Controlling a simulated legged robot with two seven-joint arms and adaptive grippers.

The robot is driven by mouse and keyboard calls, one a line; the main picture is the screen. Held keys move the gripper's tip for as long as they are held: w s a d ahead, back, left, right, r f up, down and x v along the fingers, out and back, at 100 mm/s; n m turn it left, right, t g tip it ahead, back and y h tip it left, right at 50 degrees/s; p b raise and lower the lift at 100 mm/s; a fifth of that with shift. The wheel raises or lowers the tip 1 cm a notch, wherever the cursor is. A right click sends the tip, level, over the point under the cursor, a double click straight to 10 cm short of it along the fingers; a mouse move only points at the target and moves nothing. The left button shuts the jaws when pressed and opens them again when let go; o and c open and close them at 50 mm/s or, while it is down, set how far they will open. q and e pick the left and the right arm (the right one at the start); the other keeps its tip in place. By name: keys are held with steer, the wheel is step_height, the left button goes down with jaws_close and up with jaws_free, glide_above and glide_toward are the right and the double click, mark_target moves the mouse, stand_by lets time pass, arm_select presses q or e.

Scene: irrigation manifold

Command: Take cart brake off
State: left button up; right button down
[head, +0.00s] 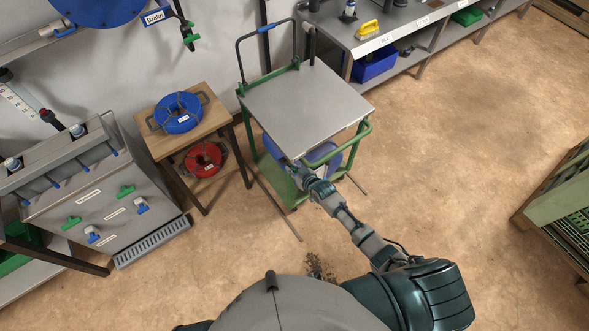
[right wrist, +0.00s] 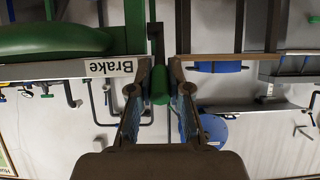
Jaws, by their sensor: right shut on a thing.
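The cart (head: 300,95) has a grey flat top, a green frame and a push handle with a blue grip. My right gripper (head: 300,173) reaches the lower front of the cart, below the green front rail. In the right wrist view, my right gripper (right wrist: 160,105) is shut on the brake lever (right wrist: 159,85), a dark bar with a green end, between the two fingers. A white "Brake" label (right wrist: 109,67) sits beside it, upside down. In the head view the lever is hidden by the gripper. My left gripper is not in view.
A wooden stand (head: 165,146) with a blue reel (head: 178,112) and a red reel (head: 203,159) stands left of the cart. A shelf bench (head: 385,35) is behind. Another "Brake" label (head: 156,18) is by the wall reel. The floor (head: 450,130) to the right is clear.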

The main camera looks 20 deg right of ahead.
steer(key=shift+w+a+r+g+h+p, duration=0.25)
steer(key=shift+w+r+g+p, duration=0.4)
steer(key=shift+p, duration=0.55)
steer(key=shift+w+a+r+g+h+p, duration=0.15)
steer(key=shift+w+r+g+h+p, duration=0.2)
steer(key=shift+r+g+p, duration=0.65)
steer(key=shift+w+a+r+g+p, duration=0.1)
steer(key=shift+w+g+p, duration=0.1)
steer(key=shift+w+p, duration=0.15)
steer(key=shift+w+a+g+p, duration=0.1)
steer(key=shift+w+g+p, duration=0.05)
steer(key=shift+w+p, duration=0.15)
steer(key=shift+w+a+r+g+h, duration=0.2)
steer(key=shift+w+g+h, duration=0.1)
steer(key=shift+w+g, duration=0.3)
steer(key=shift+w+a+r+g+h, duration=0.15)
steer(key=shift+w+g+h, duration=0.25)
steer(key=shift+g, duration=0.3)
steer(key=shift+w+r, duration=0.1)
steer(key=shift+w, duration=0.05)
steer(key=c, duration=1.1)
jaws_free()
steer(key=v, duration=1.1)
steer(key=shift+s+d+r, duration=0.15)
steer(key=shift+s+r, duration=0.15)
steer(key=shift+s, duration=0.05)
